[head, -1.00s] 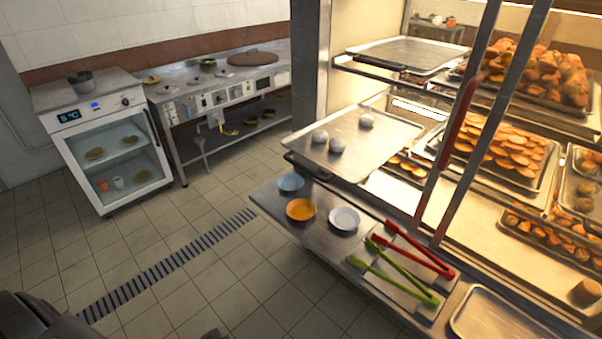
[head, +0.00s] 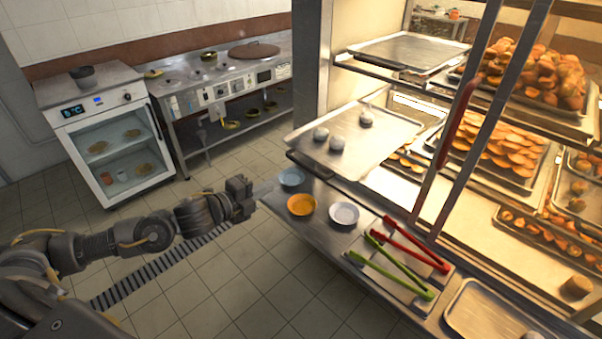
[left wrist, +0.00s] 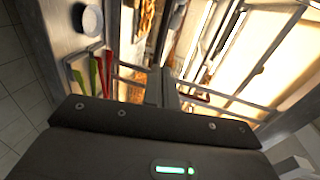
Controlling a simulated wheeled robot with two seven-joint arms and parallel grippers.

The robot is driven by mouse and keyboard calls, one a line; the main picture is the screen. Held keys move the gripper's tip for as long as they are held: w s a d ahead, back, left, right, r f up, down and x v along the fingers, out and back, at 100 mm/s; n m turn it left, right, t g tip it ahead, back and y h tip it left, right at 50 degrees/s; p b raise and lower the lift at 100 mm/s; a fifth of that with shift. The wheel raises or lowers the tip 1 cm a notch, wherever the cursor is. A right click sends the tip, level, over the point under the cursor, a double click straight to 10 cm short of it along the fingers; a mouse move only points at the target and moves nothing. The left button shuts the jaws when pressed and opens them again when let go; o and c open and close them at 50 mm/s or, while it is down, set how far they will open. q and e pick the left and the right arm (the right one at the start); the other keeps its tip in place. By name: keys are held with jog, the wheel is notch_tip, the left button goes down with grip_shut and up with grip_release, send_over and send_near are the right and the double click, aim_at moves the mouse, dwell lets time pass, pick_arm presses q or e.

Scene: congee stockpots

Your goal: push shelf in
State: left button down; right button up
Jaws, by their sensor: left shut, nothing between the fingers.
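The middle shelf of the lit display cabinet holds a metal tray (head: 350,145) that sticks out at the cabinet's left side. My left gripper (head: 262,189) is shut and empty, left of and lower in the picture than the tray, near the blue bowl. It appears apart from the tray. In the left wrist view its fingers (left wrist: 170,90) point toward the bright cabinet. My right gripper is not in view.
The counter below holds a blue bowl (head: 291,177), an orange bowl (head: 301,205), a white bowl (head: 344,214) and red and green tongs (head: 403,265). An upper tray (head: 410,50) sits above. A fridge (head: 110,140) and stove (head: 225,85) stand behind open floor.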

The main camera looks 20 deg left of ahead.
aim_at(309, 170)
pick_arm(q)
jog(key=p+x, duration=0.3)
jog(key=x, duration=1)
jog(key=shift+w+d+r, duration=0.1)
jog(key=shift+w+d, duration=0.05)
jog(key=shift+w, duration=0.1)
